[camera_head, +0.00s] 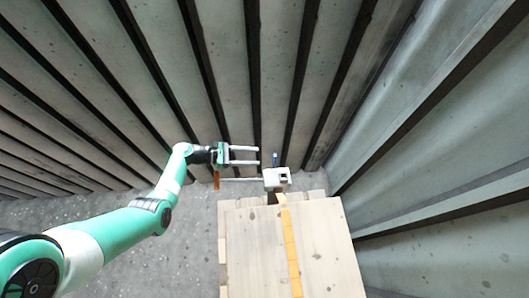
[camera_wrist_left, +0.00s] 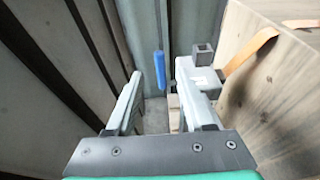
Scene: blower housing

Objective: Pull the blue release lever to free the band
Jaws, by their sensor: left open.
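The blue release lever (camera_head: 275,159) stands up from a small white-grey buckle housing (camera_head: 277,179) at the far edge of the wooden crate. In the left wrist view the blue lever (camera_wrist_left: 159,66) shows between my fingertips, farther off, and the housing (camera_wrist_left: 201,75) is beside it on the right. The orange band (camera_head: 290,245) runs from the housing over the crate top; it also shows in the left wrist view (camera_wrist_left: 248,52). My left gripper (camera_head: 258,155) is open and empty, just left of the lever, apart from it. My right gripper is out of view.
The pale wooden crate (camera_head: 325,240) fills the lower middle. Corrugated metal walls (camera_head: 230,60) stand close behind and at the right (camera_head: 440,190). A short orange piece (camera_head: 216,180) hangs below my left gripper. Bare concrete floor (camera_head: 190,240) lies left of the crate.

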